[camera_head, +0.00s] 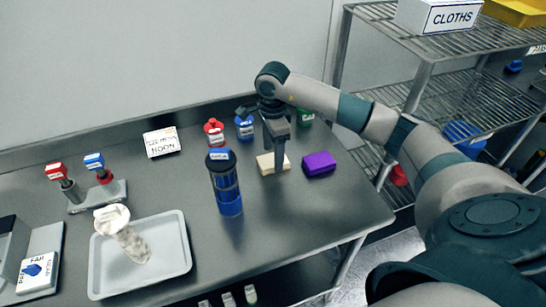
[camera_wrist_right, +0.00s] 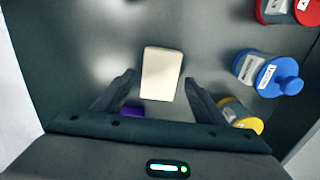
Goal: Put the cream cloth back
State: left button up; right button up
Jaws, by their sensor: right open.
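The cream cloth (camera_head: 266,164) is a small pale block lying on the grey table, just left of a purple cloth (camera_head: 319,163). In the right wrist view the cream cloth (camera_wrist_right: 161,74) lies ahead of and between the two fingers, with bare table around it. My right gripper (camera_head: 279,166) points down over the cream cloth in the head view, and its fingers hide part of it. In the right wrist view my right gripper (camera_wrist_right: 158,88) is open and holds nothing. A white bin labelled CLOTHS (camera_head: 440,15) stands on the top shelf at the upper right. My left gripper is not in view.
A dark blue cylinder (camera_head: 227,188) stands left of the cloth. Red (camera_head: 214,132) and blue (camera_head: 244,126) lidded jars stand behind. The wire shelf (camera_head: 410,52) stands right of the table.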

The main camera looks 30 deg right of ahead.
aim_at(273, 159)
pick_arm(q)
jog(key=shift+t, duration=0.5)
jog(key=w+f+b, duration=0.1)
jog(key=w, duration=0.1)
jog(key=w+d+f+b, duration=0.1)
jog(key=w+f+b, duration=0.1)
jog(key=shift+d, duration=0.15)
pick_arm(e)
notch_tip(273, 159, up, 10)
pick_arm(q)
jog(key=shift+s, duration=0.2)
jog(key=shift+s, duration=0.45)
pick_arm(e)
jog(key=shift+r, duration=0.15)
